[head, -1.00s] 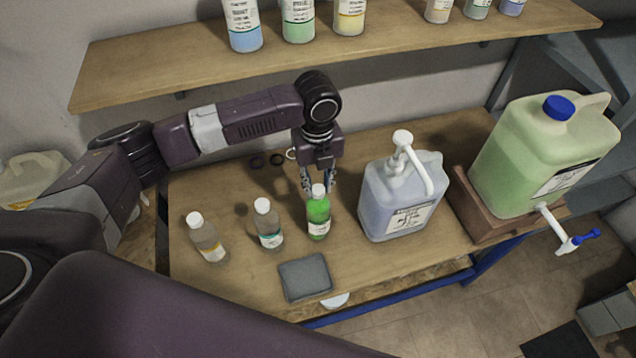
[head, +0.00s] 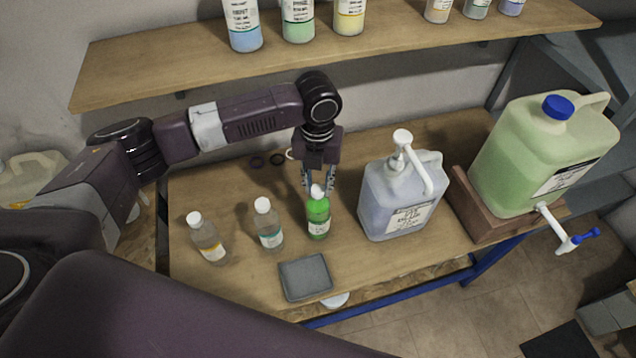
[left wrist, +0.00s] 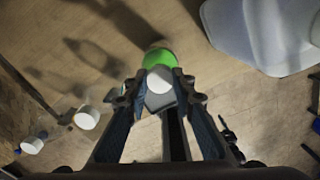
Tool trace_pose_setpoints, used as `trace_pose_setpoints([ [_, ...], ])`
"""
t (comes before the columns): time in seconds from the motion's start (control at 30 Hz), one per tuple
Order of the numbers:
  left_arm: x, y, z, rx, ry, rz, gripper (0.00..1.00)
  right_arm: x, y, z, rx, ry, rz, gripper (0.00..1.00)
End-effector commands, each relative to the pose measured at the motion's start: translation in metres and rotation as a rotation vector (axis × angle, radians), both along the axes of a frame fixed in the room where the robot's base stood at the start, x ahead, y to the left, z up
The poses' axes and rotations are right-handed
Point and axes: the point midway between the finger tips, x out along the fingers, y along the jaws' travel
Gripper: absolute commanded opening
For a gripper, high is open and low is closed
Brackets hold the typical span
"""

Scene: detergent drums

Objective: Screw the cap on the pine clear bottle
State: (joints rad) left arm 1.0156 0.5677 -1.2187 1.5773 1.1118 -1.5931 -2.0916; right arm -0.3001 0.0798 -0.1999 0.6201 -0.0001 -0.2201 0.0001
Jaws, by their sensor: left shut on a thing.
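A bottle of bright green liquid (head: 318,219), which I take to be the pine clear one, stands upright on the bench. Its label is too small to read. A white cap (head: 317,191) sits at its mouth. My left gripper (head: 319,188) points down from above, shut on the cap. In the left wrist view the cap (left wrist: 160,79) shows between the fingertips (left wrist: 160,88), with the green bottle (left wrist: 158,57) behind it. How far the cap is threaded cannot be told. My right gripper is not in view.
Two clear capped bottles (head: 268,226) (head: 207,240) stand to the left. A grey tray (head: 305,277) lies in front. A pump jug (head: 392,205) stands close on the right, and a large green canister (head: 540,150) beyond it. A shelf (head: 400,40) hangs behind.

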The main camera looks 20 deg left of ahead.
Motion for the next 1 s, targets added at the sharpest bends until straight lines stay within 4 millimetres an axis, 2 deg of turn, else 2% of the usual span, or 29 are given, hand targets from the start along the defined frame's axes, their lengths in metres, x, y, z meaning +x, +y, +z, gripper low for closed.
trace_pose_setpoints([
  [0.37,-0.0016,0.0002,-0.0023,0.002,0.005,-0.045,0.00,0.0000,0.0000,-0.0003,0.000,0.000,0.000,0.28],
  [0.7,-0.0020,-0.0002,-0.0030,0.003,0.006,-0.452,0.00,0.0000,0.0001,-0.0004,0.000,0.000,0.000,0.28],
  [1.0,-0.0023,-0.0004,-0.0033,0.002,0.007,-0.516,0.00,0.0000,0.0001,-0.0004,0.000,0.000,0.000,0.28],
])
